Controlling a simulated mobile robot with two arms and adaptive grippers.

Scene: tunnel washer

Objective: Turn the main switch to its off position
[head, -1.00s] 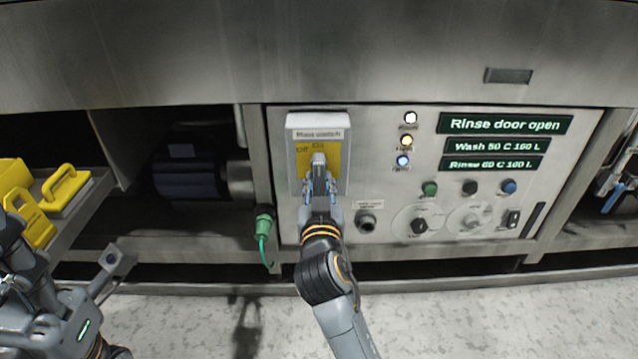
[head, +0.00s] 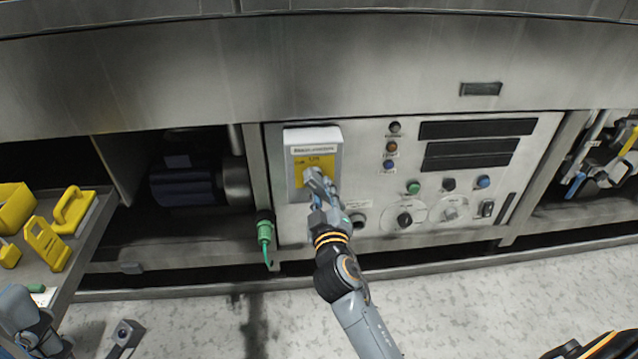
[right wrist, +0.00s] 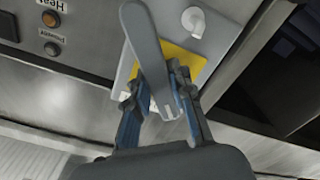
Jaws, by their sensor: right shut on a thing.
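The main switch (head: 301,172) is a light box with a yellow plate at the left of the control panel. The gripper covers part of the plate.
A green plug with a cable (head: 265,230) hangs left of the panel. A shelf with yellow items (head: 72,210) is at the left. The floor in front is largely clear.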

